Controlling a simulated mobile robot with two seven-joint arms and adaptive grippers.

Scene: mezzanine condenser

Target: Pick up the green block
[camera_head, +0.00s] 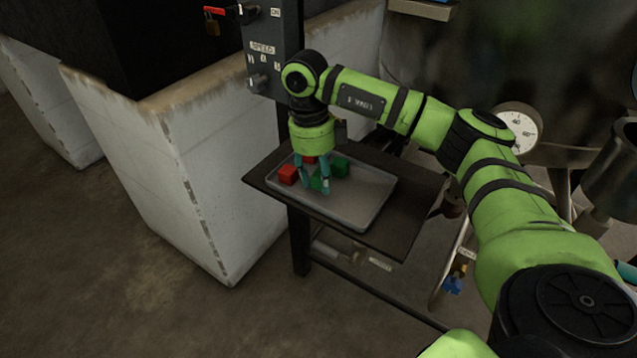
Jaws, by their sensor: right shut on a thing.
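My right gripper (320,184) reaches down from above into the grey tray (358,214). Its teal fingers are shut on a green block (316,184), which they partly hide. A second green block (341,166) sits in the tray just right of the fingers. A red block (288,175) lies left of the fingers, and another red block (309,160) shows partly behind them. I cannot tell whether the held block is clear of the tray floor. My left gripper is not in view.
The tray rests on a small dark table (400,236). A round gauge (520,127) is at the right. The tray's front right part is empty.

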